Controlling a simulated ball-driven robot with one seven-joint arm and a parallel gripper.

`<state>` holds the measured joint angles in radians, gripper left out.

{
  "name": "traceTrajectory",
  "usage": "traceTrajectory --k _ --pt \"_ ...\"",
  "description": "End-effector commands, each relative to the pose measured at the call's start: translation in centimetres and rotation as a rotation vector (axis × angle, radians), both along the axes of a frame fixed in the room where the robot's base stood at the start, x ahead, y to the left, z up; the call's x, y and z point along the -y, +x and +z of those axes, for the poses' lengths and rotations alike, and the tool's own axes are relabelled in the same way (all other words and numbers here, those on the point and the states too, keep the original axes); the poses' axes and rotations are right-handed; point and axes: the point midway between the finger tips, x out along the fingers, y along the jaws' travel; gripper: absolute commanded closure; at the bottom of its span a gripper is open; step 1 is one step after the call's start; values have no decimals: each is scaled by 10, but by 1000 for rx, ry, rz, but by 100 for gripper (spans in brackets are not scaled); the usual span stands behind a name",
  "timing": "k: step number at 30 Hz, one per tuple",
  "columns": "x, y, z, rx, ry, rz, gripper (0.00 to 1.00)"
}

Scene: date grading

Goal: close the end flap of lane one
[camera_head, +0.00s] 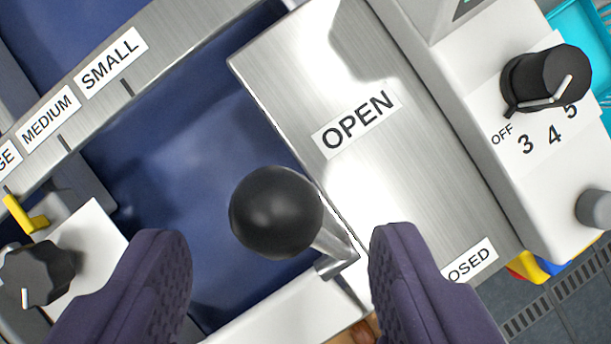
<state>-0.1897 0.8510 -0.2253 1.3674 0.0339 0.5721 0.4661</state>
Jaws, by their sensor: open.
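A metal plate (365,110) bears an OPEN label (356,121) and, lower right, a partly hidden label (470,262) reading "OSED". A lever with a round black knob (277,212) and a metal stem (335,243) stands at the plate's left edge, beside the OPEN end. My gripper (280,265) is open, its two dark purple fingers at the bottom of the view. I cannot tell the flap itself apart here.
A blue lane bed (180,160) lies left of the plate. A metal rail (165,50) carries SMALL and MEDIUM labels. A white box with a black dial (545,78) marked OFF, 3, 4, 5 stands at right. Another black knob (38,275) and a yellow pointer (25,215) are at left.

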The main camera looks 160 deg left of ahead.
Motion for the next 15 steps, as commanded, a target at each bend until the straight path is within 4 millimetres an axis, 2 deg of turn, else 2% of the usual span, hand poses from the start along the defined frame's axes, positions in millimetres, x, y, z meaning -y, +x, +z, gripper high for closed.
traceTrajectory --k 3,7,15 --pt "3 8 -21 0 0 0 41" --pt "5 14 -36 0 0 0 41" --pt "6 18 -42 3 1 1 41"
